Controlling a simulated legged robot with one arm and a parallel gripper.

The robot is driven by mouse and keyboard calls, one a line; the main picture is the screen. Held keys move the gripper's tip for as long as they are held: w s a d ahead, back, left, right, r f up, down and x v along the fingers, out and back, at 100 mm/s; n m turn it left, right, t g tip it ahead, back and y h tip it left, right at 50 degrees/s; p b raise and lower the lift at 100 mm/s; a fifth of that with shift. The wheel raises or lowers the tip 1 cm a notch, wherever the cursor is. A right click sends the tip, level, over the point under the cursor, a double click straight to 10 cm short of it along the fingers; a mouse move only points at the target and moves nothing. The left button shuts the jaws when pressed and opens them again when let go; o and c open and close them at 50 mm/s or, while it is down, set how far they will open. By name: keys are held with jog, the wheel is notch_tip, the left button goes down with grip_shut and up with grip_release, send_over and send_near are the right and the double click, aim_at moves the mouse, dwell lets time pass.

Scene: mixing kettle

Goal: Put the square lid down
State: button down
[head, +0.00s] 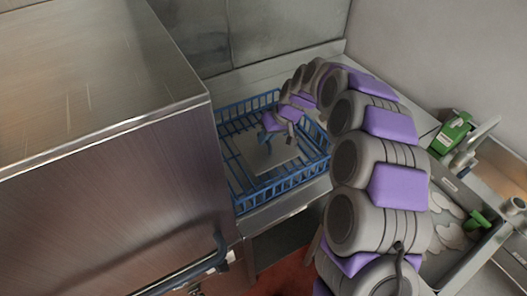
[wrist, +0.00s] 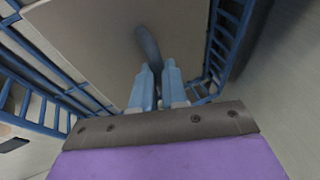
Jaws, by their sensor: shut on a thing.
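The square lid (head: 282,157) is a flat, pale grey square plate. It lies over the blue wire rack in the head view and fills the upper left of the wrist view (wrist: 85,35). A rounded blue-grey handle (wrist: 148,42) stands on it. My gripper (wrist: 157,68) has two light blue fingers, shut on the lid's handle. In the head view my gripper (head: 268,127) is above the lid, inside the rack's outline. Whether the lid touches the rack floor is hard to tell.
The blue rack (head: 241,198) has raised sides around the lid and sits on a metal counter. A large steel machine (head: 110,190) stands close on the left. Walls rise behind.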

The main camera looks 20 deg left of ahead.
aim_at(266, 151)
jog(key=f, duration=0.2)
jog(key=a+f+b, duration=0.1)
jog(key=f, duration=0.5)
jog(key=shift+a+f+b, duration=0.2)
jog(key=shift+b, duration=0.15)
jog(key=shift+d+r, duration=0.1)
jog(key=shift+d, duration=0.5)
jog(key=c, duration=1.6)
grip_release()
jog(key=shift+a, duration=0.1)
jog(key=o, duration=0.4)
jog(key=shift+a+f, duration=0.2)
jog(key=shift+a, duration=0.3)
jog(key=shift+o, duration=0.2)
jog(key=shift+d+r, duration=0.15)
jog(key=shift+d, duration=0.2)
jog(key=shift+w+d+r, duration=0.1)
jog(key=shift+d+r, duration=0.2)
jog(key=shift+r, duration=0.15)
jog(key=p+v, duration=0.2)
jog(key=v, duration=0.9)
jog(key=shift+r, duration=0.1)
jog(key=shift+a, duration=0.1)
